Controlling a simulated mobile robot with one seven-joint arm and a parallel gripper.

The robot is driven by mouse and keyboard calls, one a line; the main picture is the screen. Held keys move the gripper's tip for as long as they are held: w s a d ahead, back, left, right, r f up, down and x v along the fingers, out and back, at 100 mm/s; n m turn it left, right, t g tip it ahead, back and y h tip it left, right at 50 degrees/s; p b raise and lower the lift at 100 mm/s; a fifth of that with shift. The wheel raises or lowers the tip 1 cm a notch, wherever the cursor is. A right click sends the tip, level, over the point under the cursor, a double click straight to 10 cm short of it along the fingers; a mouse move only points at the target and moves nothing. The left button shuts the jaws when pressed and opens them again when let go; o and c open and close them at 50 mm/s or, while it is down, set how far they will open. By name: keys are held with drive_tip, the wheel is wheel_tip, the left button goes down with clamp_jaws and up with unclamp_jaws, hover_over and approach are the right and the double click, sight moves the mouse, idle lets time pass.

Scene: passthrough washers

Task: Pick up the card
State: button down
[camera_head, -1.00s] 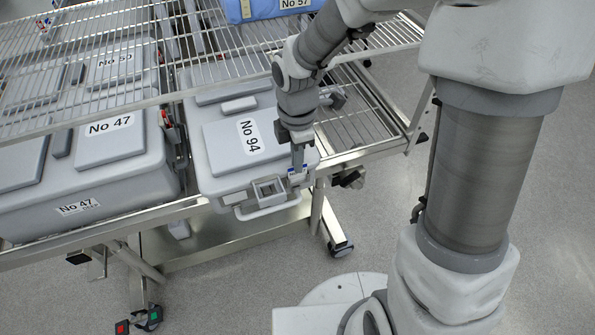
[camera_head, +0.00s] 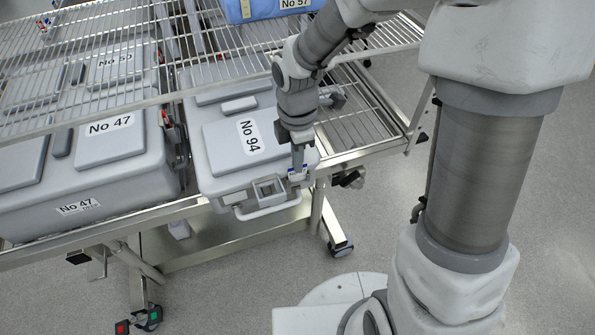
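My gripper (camera_head: 298,168) points down at the front right corner of the grey case labelled No 94 (camera_head: 217,155). Small blue marks show at its tip. A small pale piece (camera_head: 297,177) sits right at the fingertips, by the front edge of the case. It may be the card, but it is too small to tell. I cannot tell whether the fingers are open or shut on it, or whether they touch it. The case's grey front latch frame (camera_head: 268,190) and carrying handle (camera_head: 268,207) are just left of the gripper.
The cases stand on a wire rack (camera_head: 365,120). A grey case labelled No 47 (camera_head: 110,150) is close on the left. An upper wire shelf (camera_head: 90,75) covers the rear, with a blue case (camera_head: 265,10) on it. Floor (camera_head: 235,290) is free in front.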

drive_tip(key=shift+s+d+f, duration=0.1)
drive_tip(key=shift+s+f, duration=0.2)
drive_tip(key=shift+w+r, duration=0.1)
drive_tip(key=shift+r, duration=0.35)
drive_tip(key=s+d+r+p, duration=0.1)
drive_tip(key=s+d+r, duration=0.1)
drive_tip(key=d+r, duration=0.8)
drive_tip(key=shift+d+r, duration=0.25)
drive_tip(key=shift+d, duration=0.4)
